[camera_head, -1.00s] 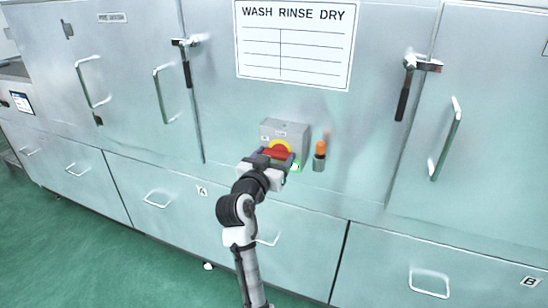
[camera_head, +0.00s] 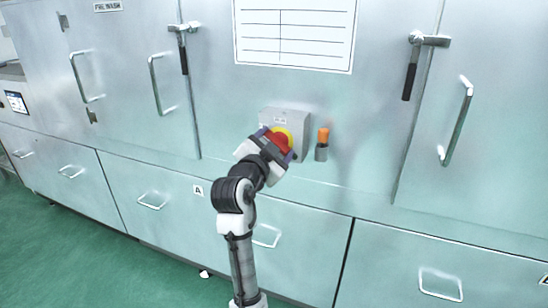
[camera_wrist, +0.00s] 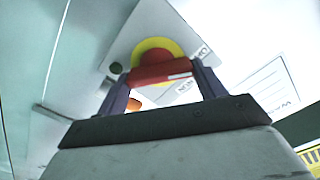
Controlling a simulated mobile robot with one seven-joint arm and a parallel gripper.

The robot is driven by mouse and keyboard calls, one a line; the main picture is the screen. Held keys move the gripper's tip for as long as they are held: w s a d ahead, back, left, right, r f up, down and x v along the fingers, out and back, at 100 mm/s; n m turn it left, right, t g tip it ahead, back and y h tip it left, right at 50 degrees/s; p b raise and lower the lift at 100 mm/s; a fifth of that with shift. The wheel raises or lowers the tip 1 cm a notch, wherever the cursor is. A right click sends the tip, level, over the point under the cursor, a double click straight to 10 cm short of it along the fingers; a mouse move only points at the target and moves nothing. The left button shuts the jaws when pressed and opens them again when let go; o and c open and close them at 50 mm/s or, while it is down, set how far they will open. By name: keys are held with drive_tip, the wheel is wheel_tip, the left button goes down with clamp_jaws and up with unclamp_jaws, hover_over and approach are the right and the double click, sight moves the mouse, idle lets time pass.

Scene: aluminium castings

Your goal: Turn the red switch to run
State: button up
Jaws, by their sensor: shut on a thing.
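The red switch (camera_head: 281,143) has a red handle on a yellow round plate, on the front of a grey box (camera_head: 298,122) fixed to the steel machine. My gripper (camera_head: 276,142) is at the box, with its jaws on both sides of the red handle. In the wrist view the red handle (camera_wrist: 160,72) lies between the two fingers, and the gripper (camera_wrist: 162,80) is shut on it. The handle has a white mark near one end.
An orange lamp (camera_head: 323,136) on a grey base stands just right of the box. Long door handles (camera_head: 457,120) and black-gripped latches (camera_head: 412,68) stick out on both sides. Drawer handles (camera_head: 440,284) project below. Green floor (camera_head: 95,265) is open at lower left.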

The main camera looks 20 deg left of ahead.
drive_tip(key=shift+d+f+m+b, duration=0.1)
drive_tip(key=shift+m+b, duration=2.15)
drive_tip(key=shift+m, duration=0.4)
drive_tip(key=shift+d+f+m+b, duration=0.1)
drive_tip(key=shift+m+b, duration=2.15)
drive_tip(key=shift+m, duration=0.4)
drive_tip(key=o, duration=1)
drive_tip(key=shift+r, duration=0.1)
drive_tip(key=shift+s, duration=0.1)
drive_tip(key=s, duration=0.9)
drive_tip(key=s+b, duration=0.1)
drive_tip(key=s, duration=0.3)
drive_tip(key=shift+s+a, duration=0.25)
drive_tip(key=shift+s, duration=0.1)
drive_tip(key=shift+r, duration=0.1)
